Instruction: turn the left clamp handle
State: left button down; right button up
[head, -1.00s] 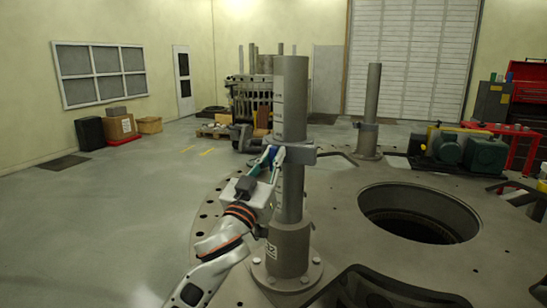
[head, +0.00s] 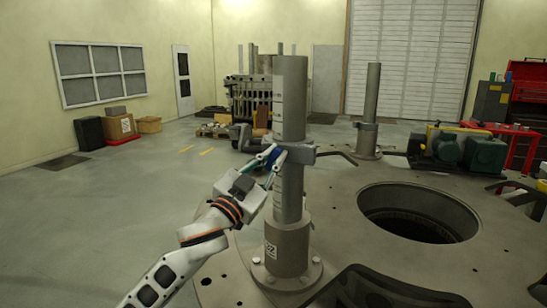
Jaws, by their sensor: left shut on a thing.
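A grey upright post (head: 290,100) stands on the turret plate, with a clamp collar (head: 301,153) around it at mid-height. My left gripper (head: 272,157) is at the left side of this collar, close against the post. Its fingers are shut on the left clamp handle, which is mostly hidden between and behind them. My left arm comes in from the lower left. My right gripper is not in view.
The turret plate (head: 345,240) has a large round opening (head: 420,212) right of the post. A second post (head: 371,105) with a collar stands farther back. A green motor unit (head: 485,153) and red table (head: 525,140) are at right.

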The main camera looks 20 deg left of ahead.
pick_arm(q)
jog(key=m+g+h, duration=0.1)
jog(key=m, duration=0.3)
jog(key=m+g+h, duration=0.1)
jog(key=m, duration=0.3)
jog(key=shift+g, duration=0.3)
jog(key=m+g, duration=0.1)
jog(key=m, duration=0.2)
jog(key=m+g, duration=0.1)
jog(key=m, duration=0.2)
jog(key=shift+d+f+m+g, duration=0.15)
jog(key=shift+f+m+g, duration=0.05)
jog(key=shift+m+g, duration=0.1)
jog(key=c, duration=2)
grip_release()
jog(key=shift+c, duration=0.2)
jog(key=shift+s+f, duration=0.1)
jog(key=v, duration=1.2)
